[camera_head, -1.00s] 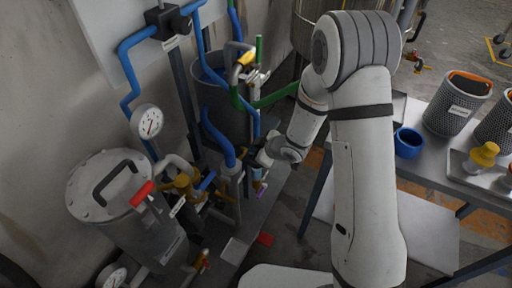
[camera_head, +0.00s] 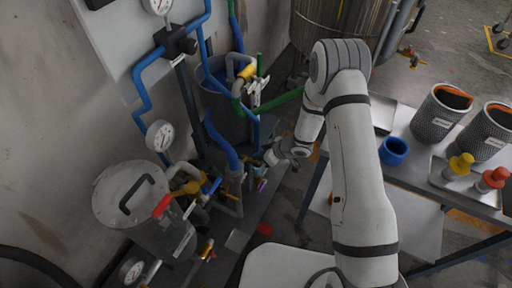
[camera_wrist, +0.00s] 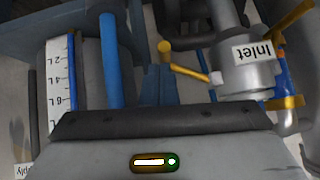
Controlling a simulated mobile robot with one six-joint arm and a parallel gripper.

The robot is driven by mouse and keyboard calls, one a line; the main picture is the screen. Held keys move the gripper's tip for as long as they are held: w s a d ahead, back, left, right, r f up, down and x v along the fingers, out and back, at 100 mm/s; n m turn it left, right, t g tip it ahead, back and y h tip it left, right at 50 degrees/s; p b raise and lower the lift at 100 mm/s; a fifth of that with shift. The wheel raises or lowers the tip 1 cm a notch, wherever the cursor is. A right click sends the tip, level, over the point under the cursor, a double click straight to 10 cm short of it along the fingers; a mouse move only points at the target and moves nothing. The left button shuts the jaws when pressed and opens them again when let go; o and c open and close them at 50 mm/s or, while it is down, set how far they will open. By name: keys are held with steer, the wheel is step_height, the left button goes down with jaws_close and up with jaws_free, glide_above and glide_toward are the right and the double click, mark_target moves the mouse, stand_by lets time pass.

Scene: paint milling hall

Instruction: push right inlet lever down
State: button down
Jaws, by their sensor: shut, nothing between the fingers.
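In the wrist view a grey cylindrical fitting (camera_wrist: 245,68) carries a white label reading "Inlet". A yellow lever with a round knob (camera_wrist: 185,66) reaches from its left side, and another yellow lever (camera_wrist: 293,20) is at its right. I cannot tell for certain which is the right inlet lever. My gripper (camera_wrist: 160,72) is shut and empty, its fingers just left of and below the knobbed lever in the picture; I cannot see contact. In the head view my gripper (camera_head: 270,157) is beside the pipework, and the inlet levers cannot be picked out clearly.
Blue pipes (camera_head: 222,140) and a dark tank (camera_head: 225,110) crowd the gripper. At right is a table with a blue cup (camera_head: 394,151) and mesh baskets (camera_head: 440,112).

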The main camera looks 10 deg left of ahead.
mark_target(256, 162)
steer(key=shift+s+a+f+b, duration=0.15)
steer(key=shift+a+f+b, duration=0.05)
steer(key=shift+f, duration=0.35)
steer(key=shift+s+a+f+b, duration=0.15)
steer(key=shift+a+f, duration=0.05)
steer(key=shift+f, duration=0.35)
steer(key=shift+s+f, duration=0.1)
steer(key=shift+f, duration=0.1)
steer(key=shift+s+f, duration=0.1)
step_height(256, 162, up, 10)
steer(key=shift+p, duration=0.6)
